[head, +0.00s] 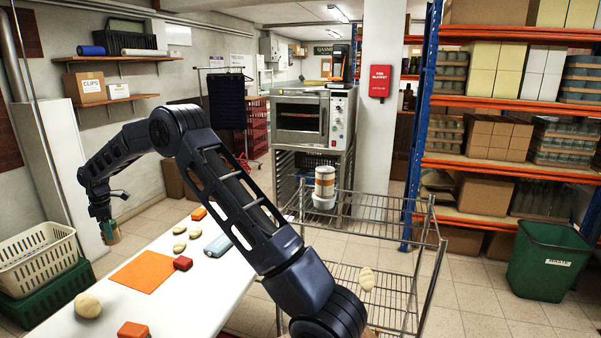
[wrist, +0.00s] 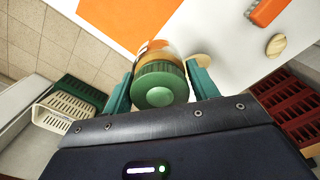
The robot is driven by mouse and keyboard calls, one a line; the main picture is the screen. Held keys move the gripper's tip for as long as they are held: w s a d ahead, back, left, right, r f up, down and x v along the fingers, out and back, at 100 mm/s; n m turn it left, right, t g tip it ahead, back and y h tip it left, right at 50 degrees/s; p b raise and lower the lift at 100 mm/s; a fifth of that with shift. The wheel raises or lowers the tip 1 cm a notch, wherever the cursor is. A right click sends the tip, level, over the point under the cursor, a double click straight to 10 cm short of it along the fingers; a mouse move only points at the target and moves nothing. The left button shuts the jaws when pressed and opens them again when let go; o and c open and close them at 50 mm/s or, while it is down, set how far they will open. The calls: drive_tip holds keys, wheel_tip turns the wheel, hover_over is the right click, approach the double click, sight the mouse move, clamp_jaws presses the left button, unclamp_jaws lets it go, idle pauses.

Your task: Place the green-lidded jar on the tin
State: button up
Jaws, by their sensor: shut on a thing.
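The green-lidded jar (wrist: 160,84) is held between the two teal fingers of my gripper (wrist: 160,92) in the wrist view, its green lid facing the camera. In the head view my gripper (head: 106,222) hangs at the far left with the jar (head: 111,236) in it, near the white table's left edge. Its height above the table is hard to judge. A white and orange cylinder (head: 325,180), perhaps the tin, stands on a white base at the wire rack. A blue-grey cylinder (head: 217,245) lies on the table; I cannot tell whether either is the tin.
Crates (head: 38,255) stand at the left. A wire rack (head: 385,255) stands right of the table, with a green bin (head: 548,260) beyond.

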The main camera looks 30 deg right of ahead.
drive_tip(key=w+d+r+m, duration=0.1)
drive_tip(key=w+d+r, duration=0.1)
drive_tip(key=d+r, duration=0.35)
drive_tip(key=w+d+r+m, duration=0.2)
drive_tip(key=w+d+r, duration=0.1)
drive_tip(key=d, duration=0.6)
drive_tip(key=w+d+r+m, duration=0.15)
drive_tip(key=d+r, duration=0.25)
drive_tip(key=d, duration=0.4)
drive_tip(key=d+r+m, duration=0.1)
drive_tip(key=d+r, duration=0.3)
drive_tip(key=d, duration=0.4)
drive_tip(key=s+d+r+m, duration=0.1)
drive_tip(key=d+r, duration=0.2)
drive_tip(key=d, duration=0.4)
drive_tip(key=d+r+m, duration=0.1)
drive_tip(key=d+r, duration=0.3)
drive_tip(key=d, duration=0.4)
wheel_tip(320, 180, up, 19)
drive_tip(key=m, duration=0.9)
hover_over(325, 169)
drive_tip(key=shift+n, duration=0.25)
drive_tip(key=f, duration=1.9)
drive_tip(key=shift+w+d, duration=0.15)
drive_tip(key=shift+w, duration=0.05)
drive_tip(key=shift+f, duration=0.15)
drive_tip(key=o, duration=1.2)
drive_tip(key=shift+c, duration=0.2)
